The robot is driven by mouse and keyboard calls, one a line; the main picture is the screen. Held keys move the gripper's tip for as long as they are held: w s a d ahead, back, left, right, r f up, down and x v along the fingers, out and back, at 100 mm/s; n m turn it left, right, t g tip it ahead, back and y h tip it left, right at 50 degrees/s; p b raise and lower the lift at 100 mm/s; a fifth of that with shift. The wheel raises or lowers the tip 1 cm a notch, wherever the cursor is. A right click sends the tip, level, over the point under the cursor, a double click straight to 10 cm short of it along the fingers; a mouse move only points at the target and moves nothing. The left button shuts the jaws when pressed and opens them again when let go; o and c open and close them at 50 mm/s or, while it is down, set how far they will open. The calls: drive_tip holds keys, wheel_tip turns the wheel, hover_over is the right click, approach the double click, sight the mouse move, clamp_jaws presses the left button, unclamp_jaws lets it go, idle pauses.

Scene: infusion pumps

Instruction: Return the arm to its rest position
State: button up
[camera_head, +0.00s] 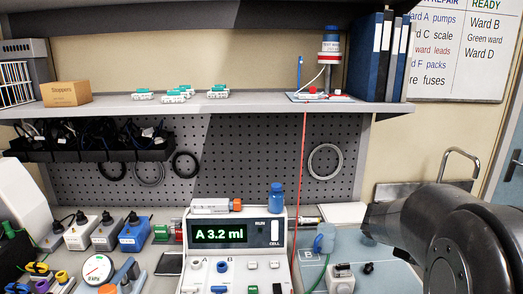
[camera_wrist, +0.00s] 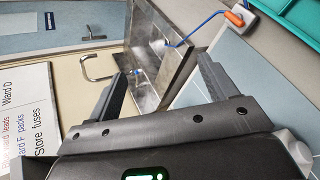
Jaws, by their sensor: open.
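My arm (camera_head: 455,235) comes in from the right edge in the head view, folded over the right end of the bench. My gripper (camera_wrist: 168,88) shows in the wrist view with its two dark fingers apart and nothing between them. Its fingers do not show in the head view. In the wrist view it points toward a metal sink (camera_wrist: 160,60) with a curved tap; the fingers appear apart from it. The infusion pump (camera_head: 235,250) stands at the front middle of the bench, its display reading "A 3.2 ml". A blue-capped bottle (camera_head: 276,198) stands on top of it.
A shelf (camera_head: 250,106) above holds a cardboard box (camera_head: 66,93), several syringe-like parts, a blue-topped container (camera_head: 330,50) and binders (camera_head: 378,60). A red line hangs from the shelf beside the pump. Connectors and a round gauge (camera_head: 98,268) crowd the left bench. A whiteboard (camera_head: 460,50) hangs at right.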

drive_tip(key=s+a+m+t+y, duration=0.1)
drive_tip(key=s+a+m+y, duration=0.1)
drive_tip(key=s+a, duration=0.4)
drive_tip(key=s+a+m+y, duration=0.3)
drive_tip(key=s+a+y, duration=0.2)
drive_tip(key=a, duration=0.8)
drive_tip(key=s+a+m+t+y, duration=0.1)
drive_tip(key=s+a+m+y, duration=0.1)
drive_tip(key=s+a+y, duration=0.2)
drive_tip(key=s+a, duration=0.3)
drive_tip(key=a, duration=0.2)
drive_tip(key=shift+s+a+r+t, duration=0.15)
drive_tip(key=shift+s+r+t, duration=0.15)
drive_tip(key=shift+r, duration=0.05)
